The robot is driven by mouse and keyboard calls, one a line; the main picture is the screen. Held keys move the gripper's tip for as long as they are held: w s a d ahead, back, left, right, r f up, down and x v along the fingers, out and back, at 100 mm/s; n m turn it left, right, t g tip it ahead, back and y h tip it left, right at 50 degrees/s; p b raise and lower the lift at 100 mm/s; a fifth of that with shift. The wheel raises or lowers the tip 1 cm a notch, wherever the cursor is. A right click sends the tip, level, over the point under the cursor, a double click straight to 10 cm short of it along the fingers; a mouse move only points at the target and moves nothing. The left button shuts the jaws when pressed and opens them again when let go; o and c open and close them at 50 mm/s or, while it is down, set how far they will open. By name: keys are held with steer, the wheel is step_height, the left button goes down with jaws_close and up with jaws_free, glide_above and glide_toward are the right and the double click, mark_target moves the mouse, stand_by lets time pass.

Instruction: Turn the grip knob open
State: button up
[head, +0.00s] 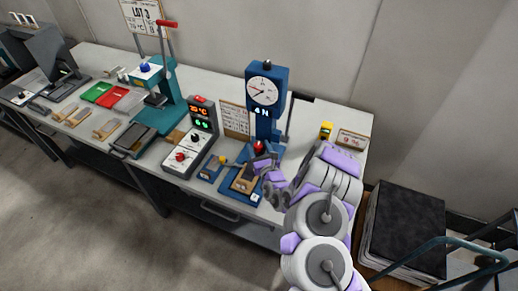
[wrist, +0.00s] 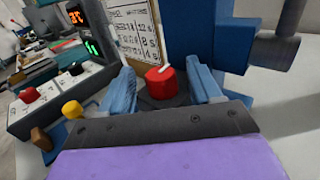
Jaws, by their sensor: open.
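A red knob (wrist: 160,84) with a white pointer mark sits on a dark round base at the blue tester (head: 266,100) with the dial. The same red knob shows small in the head view (head: 258,146). My gripper (wrist: 160,68) is open, with one blue finger on each side of the red knob in the wrist view. I see no clear contact between fingers and knob. In the head view, my gripper (head: 264,164) is in front of the tester's lower part and hides some of it. No label naming the grip knob is readable.
A control box (head: 190,145) with displays and red and black knobs stands left of the tester. A small blue device with a yellow knob (wrist: 72,109) is close to my left finger. A printed card (head: 236,120) stands behind. The bench right of the tester is mostly clear.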

steer(key=c, duration=1)
steer(key=shift+c, duration=0.2)
steer(key=shift+d+y, duration=0.1)
steer(key=shift+y, duration=0.2)
steer(key=shift+w+d+n+g+y+b, duration=0.15)
steer(key=shift+n+g+y+b, duration=0.25)
steer(key=shift+n+g+y, duration=0.6)
steer(key=n+g+y, duration=0.1)
steer(key=n+y+b, duration=0.1)
steer(key=y, duration=0.1)
steer(key=shift+d+f+n+g, duration=0.15)
steer(key=shift+n+g, duration=0.15)
steer(key=shift+g, duration=0.1)
steer(key=shift+w+n+g+y+b, duration=0.15)
steer(key=shift+n+g+y+b, duration=0.6)
steer(key=shift+n+g+y, duration=1)
steer(key=shift+g, duration=0.45)
steer(key=o, duration=1)
